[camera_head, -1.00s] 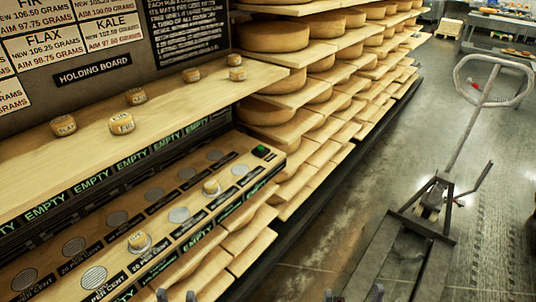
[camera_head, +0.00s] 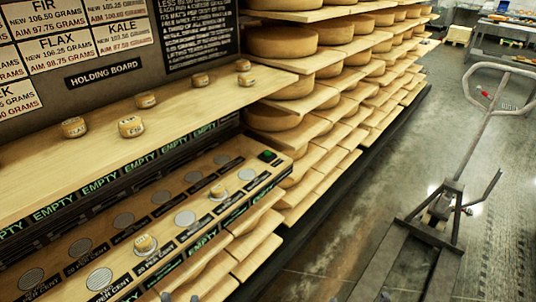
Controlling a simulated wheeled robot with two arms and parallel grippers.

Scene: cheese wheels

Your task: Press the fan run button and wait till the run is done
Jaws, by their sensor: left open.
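The green button (camera_head: 268,156), which looks like the fan run button, sits on a dark plate at the far right end of the lower wooden board (camera_head: 255,178). On this board are rows of round grey discs with labels. One small cheese (camera_head: 145,244) sits on a near disc and another small cheese (camera_head: 218,191) on a disc closer to the button. My left gripper (camera_head: 180,298) is open at the bottom edge, only its fingertips showing, well short of the button. Of my right gripper only a small tip (camera_head: 385,297) shows at the bottom edge; its opening is hidden.
The upper holding shelf (camera_head: 100,158) overhangs the back of the lower board and bears several small cheeses (camera_head: 131,126). Racks of large cheese wheels (camera_head: 282,42) stand beyond to the right. A pallet jack (camera_head: 440,215) stands on the open floor at right.

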